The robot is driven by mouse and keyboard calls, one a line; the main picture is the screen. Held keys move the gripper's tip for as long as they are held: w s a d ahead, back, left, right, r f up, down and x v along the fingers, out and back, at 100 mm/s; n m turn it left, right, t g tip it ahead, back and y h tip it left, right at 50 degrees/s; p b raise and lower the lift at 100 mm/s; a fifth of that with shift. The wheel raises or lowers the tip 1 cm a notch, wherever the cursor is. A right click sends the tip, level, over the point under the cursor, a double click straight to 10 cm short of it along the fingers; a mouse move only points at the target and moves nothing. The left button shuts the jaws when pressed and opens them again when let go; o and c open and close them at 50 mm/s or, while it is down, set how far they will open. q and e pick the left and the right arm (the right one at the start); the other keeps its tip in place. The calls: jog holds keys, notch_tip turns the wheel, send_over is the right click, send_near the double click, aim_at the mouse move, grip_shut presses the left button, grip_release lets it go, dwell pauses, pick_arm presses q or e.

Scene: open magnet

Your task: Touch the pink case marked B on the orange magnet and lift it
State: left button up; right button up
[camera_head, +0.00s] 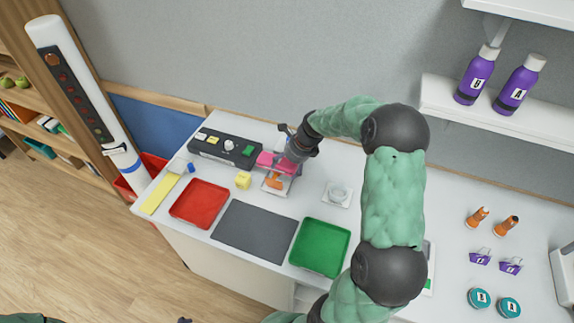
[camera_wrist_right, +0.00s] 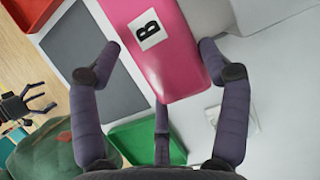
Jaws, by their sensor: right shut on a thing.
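The pink case marked B (camera_head: 265,159) is at the back of the white table, beside the black control box. In the right wrist view the pink case (camera_wrist_right: 172,60) fills the space between my fingers, with its white B label facing the camera. My right gripper (camera_head: 286,158) is shut on it, reaching down from above. The orange magnet (camera_head: 274,183) shows just in front of the case, on a pale stand. I cannot tell whether case and magnet touch. My left gripper (camera_wrist_right: 28,103) shows at the left of the right wrist view, fingers spread and empty.
A black control box (camera_head: 226,146), yellow cube (camera_head: 243,180), red tray (camera_head: 199,204), grey mat (camera_head: 254,232) and green tray (camera_head: 320,247) surround the stand. A small clear dish (camera_head: 338,194) stands to its right. Two purple bottles stand on the wall shelf (camera_head: 490,110).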

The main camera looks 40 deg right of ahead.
jog(key=shift+r+p, duration=0.55)
jog(key=shift+r, duration=0.05)
dwell(1.2)
jog(key=shift+r+p, duration=3.15)
jog(key=shift+p, duration=0.05)
jog(key=shift+f, duration=0.15)
